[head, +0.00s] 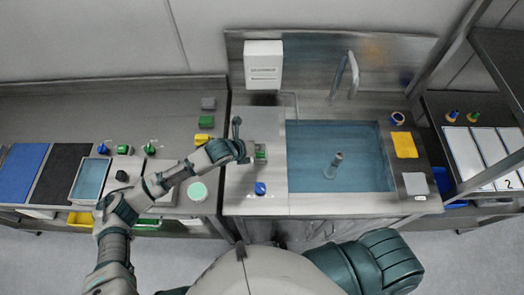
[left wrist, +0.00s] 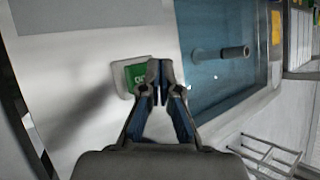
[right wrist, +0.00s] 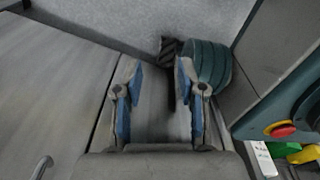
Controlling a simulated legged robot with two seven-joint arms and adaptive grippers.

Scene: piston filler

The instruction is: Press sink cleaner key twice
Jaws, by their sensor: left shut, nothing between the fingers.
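A green key (left wrist: 137,77) with white marks on a pale square plate shows in the left wrist view, on the metal counter beside the sink (left wrist: 208,75). It also shows as a small green patch in the head view (head: 261,154). My left gripper (left wrist: 159,68) is shut and empty. Its fingertips overlap the right edge of the key in the picture; I cannot tell whether they touch it. My right gripper (right wrist: 156,75) is open and empty in the right wrist view, with its blue-padded fingers apart.
The sink (head: 340,190) with a grey upright post lies right of the key. A blue-topped item (head: 260,188) stands on the counter in front. A white box (head: 263,65) hangs on the back wall. A yellow cloth (head: 404,145) lies right of the sink.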

